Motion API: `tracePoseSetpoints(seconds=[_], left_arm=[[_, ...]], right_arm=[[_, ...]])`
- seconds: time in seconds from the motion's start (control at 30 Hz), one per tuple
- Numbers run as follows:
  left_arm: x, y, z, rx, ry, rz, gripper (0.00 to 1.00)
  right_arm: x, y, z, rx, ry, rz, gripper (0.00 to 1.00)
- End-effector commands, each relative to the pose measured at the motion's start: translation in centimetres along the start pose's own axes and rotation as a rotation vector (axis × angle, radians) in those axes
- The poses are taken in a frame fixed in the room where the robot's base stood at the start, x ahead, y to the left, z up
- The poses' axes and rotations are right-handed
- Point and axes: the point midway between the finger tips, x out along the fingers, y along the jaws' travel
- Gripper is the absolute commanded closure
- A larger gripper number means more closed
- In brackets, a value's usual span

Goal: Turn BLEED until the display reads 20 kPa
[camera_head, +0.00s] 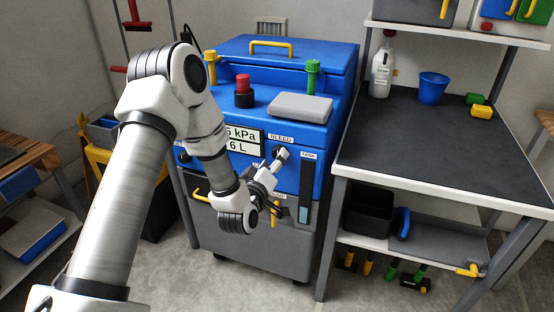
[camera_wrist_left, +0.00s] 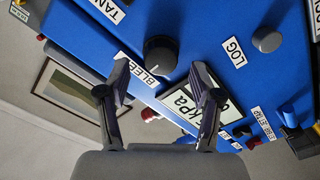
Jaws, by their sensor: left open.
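The BLEED knob (camera_wrist_left: 160,55) is a round dark dial with a pale pointer mark on the blue panel, beside the BLEED label (camera_wrist_left: 133,67). In the head view the BLEED label (camera_head: 281,137) shows above my left gripper (camera_head: 274,164). In the left wrist view my left gripper (camera_wrist_left: 160,82) is open, with its fingers apart and the knob between and beyond their tips; I cannot tell whether they touch it. The display (camera_head: 243,140) shows "5 kPa" and "6 L"; my arm hides any leading digits. My right gripper is not in view.
The blue machine carries a red button (camera_head: 243,88), a green-topped post (camera_head: 313,73) and a grey pad (camera_head: 300,107) on top. A round grey button (camera_wrist_left: 267,39) by the LOG label is near the knob. A dark-topped bench (camera_head: 430,140) stands at the right.

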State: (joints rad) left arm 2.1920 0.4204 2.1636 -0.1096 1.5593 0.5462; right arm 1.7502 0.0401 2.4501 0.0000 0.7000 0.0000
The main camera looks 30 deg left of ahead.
Motion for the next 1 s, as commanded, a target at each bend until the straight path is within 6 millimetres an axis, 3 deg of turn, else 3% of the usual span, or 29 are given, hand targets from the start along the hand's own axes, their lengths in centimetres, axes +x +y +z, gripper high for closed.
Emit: tracePoseSetpoints(seconds=[0.13, 0.4, 0.57, 1.0], left_arm=[[1.9, -0.1, 0.1, 0.002, 0.000, 0.000, 0.35], [2.3, 0.0, 0.1, 0.001, -0.001, -0.001, 0.35], [2.3, -0.1, 0.1, 0.001, -0.001, -0.001, 0.91], [2.3, 0.0, 0.0, 0.039, -0.001, -0.001, 0.95]], right_arm=[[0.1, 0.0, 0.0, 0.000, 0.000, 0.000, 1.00], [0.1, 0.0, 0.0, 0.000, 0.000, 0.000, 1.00], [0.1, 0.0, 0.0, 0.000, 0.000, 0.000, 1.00], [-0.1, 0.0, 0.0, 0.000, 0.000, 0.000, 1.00]])
